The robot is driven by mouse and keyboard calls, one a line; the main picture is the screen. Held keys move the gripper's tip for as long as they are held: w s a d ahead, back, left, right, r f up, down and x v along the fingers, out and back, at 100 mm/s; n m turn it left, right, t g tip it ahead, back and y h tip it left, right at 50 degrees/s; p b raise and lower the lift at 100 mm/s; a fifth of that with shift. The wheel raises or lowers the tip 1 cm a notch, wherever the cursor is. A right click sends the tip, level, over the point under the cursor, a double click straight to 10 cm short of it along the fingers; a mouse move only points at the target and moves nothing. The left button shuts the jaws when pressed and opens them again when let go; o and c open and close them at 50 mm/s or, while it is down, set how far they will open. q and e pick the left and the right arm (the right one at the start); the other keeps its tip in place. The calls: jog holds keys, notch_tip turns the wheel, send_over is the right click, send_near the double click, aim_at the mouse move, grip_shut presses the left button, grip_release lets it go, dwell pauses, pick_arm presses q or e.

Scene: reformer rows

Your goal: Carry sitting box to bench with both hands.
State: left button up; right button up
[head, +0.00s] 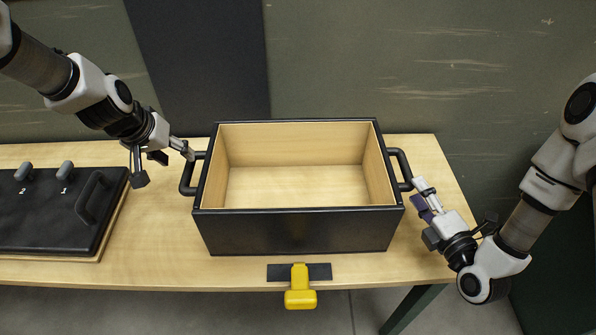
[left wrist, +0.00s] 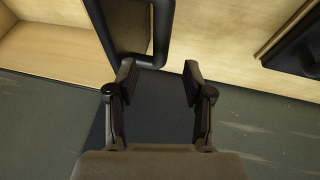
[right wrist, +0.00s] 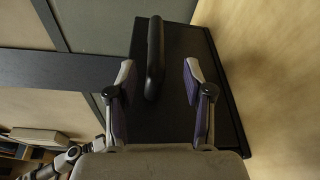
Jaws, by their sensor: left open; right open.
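The sitting box (head: 300,232), black outside with pale wood inside, stands open and empty on a wood-topped table (head: 150,245). Its left handle (head: 187,176) and right handle (head: 401,168) are black loops. My left gripper (head: 164,166) is open beside the left handle. In the left wrist view, that handle (left wrist: 163,30) lies just beyond the open fingertips (left wrist: 158,76). My right gripper (head: 424,212) is open near the right handle. In the right wrist view, the handle (right wrist: 154,55) shows between the open fingers (right wrist: 158,75). Neither gripper is closed on anything. I cannot tell which surface is the bench.
A black panel (head: 50,215) with a handle and pegs marked 1 and 2 lies at the table's left. A yellow knob (head: 300,290) on a dark plate sits at the front edge, before the box. A grey-green wall (head: 430,60) stands behind. Table space right of the box is narrow.

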aim_at(187, 167)
pick_arm(q)
jog(key=x, duration=0.7)
jog(key=shift+s+f, duration=0.2)
pick_arm(e)
jog(key=x, duration=0.7)
jog(key=shift+a+r, duration=0.15)
jog(key=shift+a, duration=0.05)
pick_arm(q)
jog(key=shift+s, duration=0.1)
grip_shut()
pick_arm(e)
jog(key=shift+s, duration=0.1)
grip_shut()
pick_arm(q)
jog(key=shift+r, duration=0.15)
pick_arm(e)
jog(key=shift+r, duration=0.1)
